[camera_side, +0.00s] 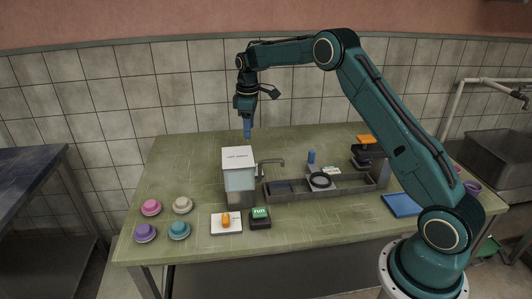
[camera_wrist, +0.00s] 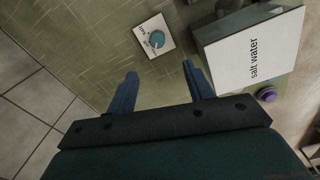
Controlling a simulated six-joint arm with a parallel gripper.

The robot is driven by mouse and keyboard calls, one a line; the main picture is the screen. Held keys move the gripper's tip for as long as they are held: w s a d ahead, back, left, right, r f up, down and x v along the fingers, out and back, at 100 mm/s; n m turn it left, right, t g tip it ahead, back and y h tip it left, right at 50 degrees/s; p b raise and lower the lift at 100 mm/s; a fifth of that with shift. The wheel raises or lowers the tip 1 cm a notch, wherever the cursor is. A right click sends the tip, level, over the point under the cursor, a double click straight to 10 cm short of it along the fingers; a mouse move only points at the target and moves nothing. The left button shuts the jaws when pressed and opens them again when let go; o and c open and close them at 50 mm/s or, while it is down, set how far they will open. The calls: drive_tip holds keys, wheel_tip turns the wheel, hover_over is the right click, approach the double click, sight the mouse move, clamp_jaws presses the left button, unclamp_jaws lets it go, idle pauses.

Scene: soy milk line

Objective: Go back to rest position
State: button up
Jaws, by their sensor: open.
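My gripper (camera_side: 247,130) hangs pointing down above the back of the green table, over and behind the white-topped box (camera_side: 238,178) in the side view. In the wrist view its two blue fingers (camera_wrist: 160,72) are spread apart with nothing between them. The box's white lid reads "salt water" in the wrist view (camera_wrist: 252,50), to the right of the fingers. A white plate with a teal knob (camera_wrist: 157,39) lies on the table beyond the fingertips. My gripper touches neither of them.
A metal trough (camera_side: 328,193) with a tap and a black ring stands right of the box. Pink, cream, purple and teal domed pieces (camera_side: 151,207) stand at the front left. A green run button (camera_side: 260,213) and an orange switch (camera_side: 225,219) are in front. The tiled wall (camera_side: 110,95) is close behind.

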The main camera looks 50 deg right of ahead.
drive_tip(key=s+a+r+m+t, duration=0.1)
drive_tip(key=s+a+r+m, duration=0.1)
drive_tip(key=s+a+r, duration=0.5)
drive_tip(key=s+a+r+m+t, duration=0.15)
drive_tip(key=s+a+r, duration=0.25)
drive_tip(key=s+r, duration=0.65)
drive_tip(key=s+a+f+m+t, duration=0.1)
drive_tip(key=s+a, duration=0.1)
drive_tip(key=s, duration=0.9)
drive_tip(key=s+a+f+m+t, duration=0.1)
drive_tip(key=s+a+f, duration=0.1)
drive_tip(key=s, duration=0.9)
drive_tip(key=shift+s+a+m+t, duration=0.2)
drive_tip(key=shift+a+m+t, duration=0.15)
drive_tip(key=shift+a, duration=0.4)
